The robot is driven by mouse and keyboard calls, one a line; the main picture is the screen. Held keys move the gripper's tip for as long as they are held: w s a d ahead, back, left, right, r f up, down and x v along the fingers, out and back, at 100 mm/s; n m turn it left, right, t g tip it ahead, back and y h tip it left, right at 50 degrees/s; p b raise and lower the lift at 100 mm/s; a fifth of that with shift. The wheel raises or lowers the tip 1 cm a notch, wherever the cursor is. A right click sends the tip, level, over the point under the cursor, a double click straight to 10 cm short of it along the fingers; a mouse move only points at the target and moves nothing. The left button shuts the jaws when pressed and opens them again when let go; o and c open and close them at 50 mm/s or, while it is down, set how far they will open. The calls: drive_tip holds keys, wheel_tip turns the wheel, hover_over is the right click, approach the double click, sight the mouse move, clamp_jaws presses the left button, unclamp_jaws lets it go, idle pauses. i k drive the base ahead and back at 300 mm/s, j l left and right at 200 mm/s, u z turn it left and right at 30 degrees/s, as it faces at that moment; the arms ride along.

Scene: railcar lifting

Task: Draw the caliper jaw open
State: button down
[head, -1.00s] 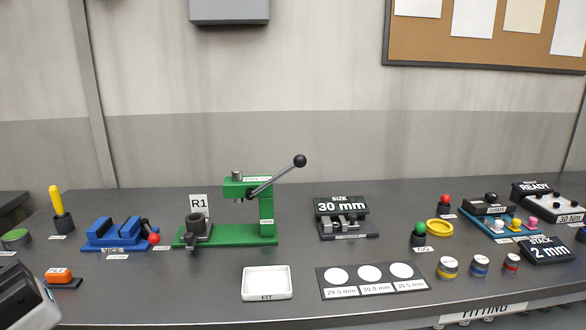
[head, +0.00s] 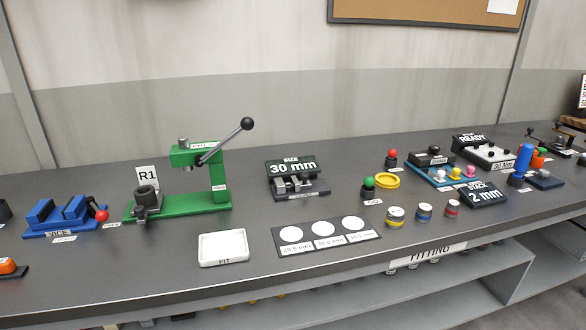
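The caliper (head: 299,188) stands near the middle of the bench, a small dark device with metal jaws at its front. Its sign (head: 292,167) above reads "SIZE 30 mm". The jaws are too small to tell how far apart they stand. My gripper is not in view.
A green lever press (head: 190,205) stands left of the caliper, with a blue vice (head: 60,216) beyond. A white FIT tray (head: 223,260) and a size card (head: 318,252) with three white discs lie in front. Several colour-banded rings (head: 396,216) and a yellow ring (head: 387,181) lie to the right.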

sight(305, 183)
drive_tip(key=i+j+z, duration=0.2)
drive_tip(key=i, duration=0.95)
drive_tip(key=l+z, duration=0.05)
drive_tip(key=l, duration=0.05)
